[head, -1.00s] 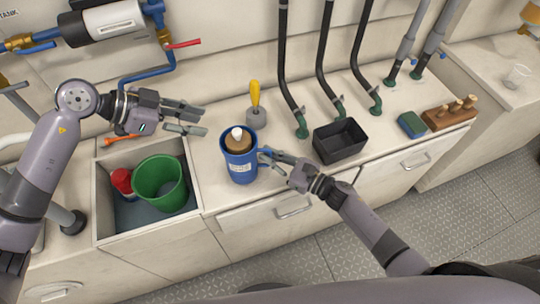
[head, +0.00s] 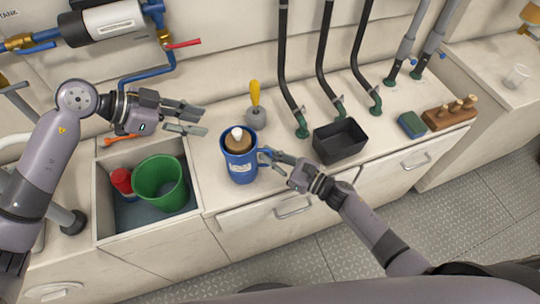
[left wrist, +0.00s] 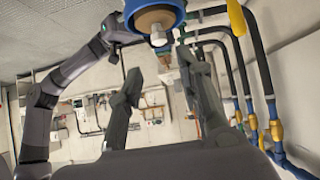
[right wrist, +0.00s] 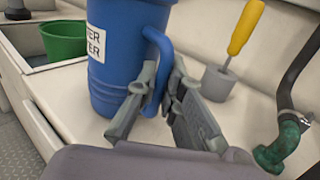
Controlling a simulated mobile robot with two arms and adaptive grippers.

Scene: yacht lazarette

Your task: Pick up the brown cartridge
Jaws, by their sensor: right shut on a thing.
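The brown cartridge (head: 238,142) with a white knob on top sits in the open top of the blue filter housing (head: 242,168). The housing stands upright on the counter. My right gripper (head: 266,156) is shut on the housing's blue handle (right wrist: 158,75), at its right side. My left gripper (head: 190,118) is open and empty, to the left of the cartridge and above the counter. In the left wrist view the cartridge (left wrist: 156,18) shows at the top, beyond the open fingers. Its lower part is hidden in the housing.
An open bin compartment (head: 103,200) holds a green bucket (head: 160,184) and a red object (head: 122,181). A yellow-handled tool (head: 256,100) stands behind the housing.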

